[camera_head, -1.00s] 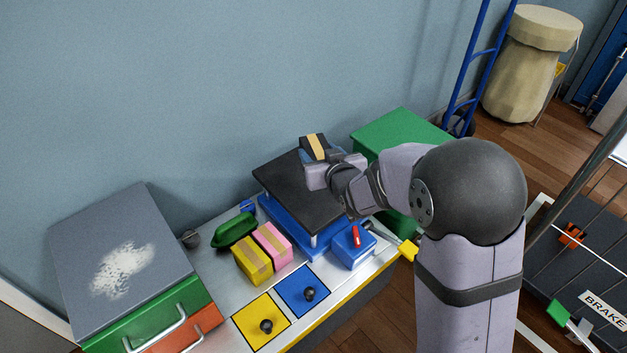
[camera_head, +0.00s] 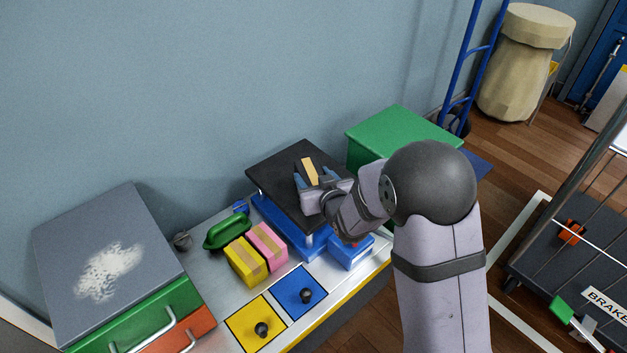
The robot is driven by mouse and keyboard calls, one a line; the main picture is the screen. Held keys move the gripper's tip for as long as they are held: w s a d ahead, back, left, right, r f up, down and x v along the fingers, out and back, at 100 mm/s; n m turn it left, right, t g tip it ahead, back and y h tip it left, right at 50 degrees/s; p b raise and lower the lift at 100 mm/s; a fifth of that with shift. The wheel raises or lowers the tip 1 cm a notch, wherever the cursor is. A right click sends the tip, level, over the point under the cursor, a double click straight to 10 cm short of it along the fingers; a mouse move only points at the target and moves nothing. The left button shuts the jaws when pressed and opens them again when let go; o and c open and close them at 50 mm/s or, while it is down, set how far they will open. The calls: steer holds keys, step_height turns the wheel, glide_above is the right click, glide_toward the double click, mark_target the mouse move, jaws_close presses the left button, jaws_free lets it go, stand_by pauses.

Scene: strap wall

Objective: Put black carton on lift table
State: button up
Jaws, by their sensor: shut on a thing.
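The lift table has a black top plate (camera_head: 275,170) on a blue base and stands at the back of the bench against the wall. My gripper (camera_head: 312,179) is shut on the black carton (camera_head: 303,163), whose tan tape strip shows between the blue fingertips. The carton is over the middle of the black top plate. Its dark sides blend with the plate, so I cannot tell whether it touches the plate or hangs just above it. My gripper and wrist hide part of the carton and the plate's right side.
A yellow carton (camera_head: 243,264) and a pink carton (camera_head: 268,247) stand left of the lift table, beside a green object (camera_head: 227,232). A blue box (camera_head: 350,252) is at its front right. A green box (camera_head: 401,133) stands behind my arm. Yellow and blue knobbed panels lie in front.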

stand_by(0.3)
steer(key=shift+f, duration=0.2)
steer(key=o, duration=1.3)
steer(key=shift+r, duration=0.1)
steer(key=shift+s+r, duration=0.1)
steer(key=shift+p+v, duration=4.05)
steer(key=shift+v, duration=1.8)
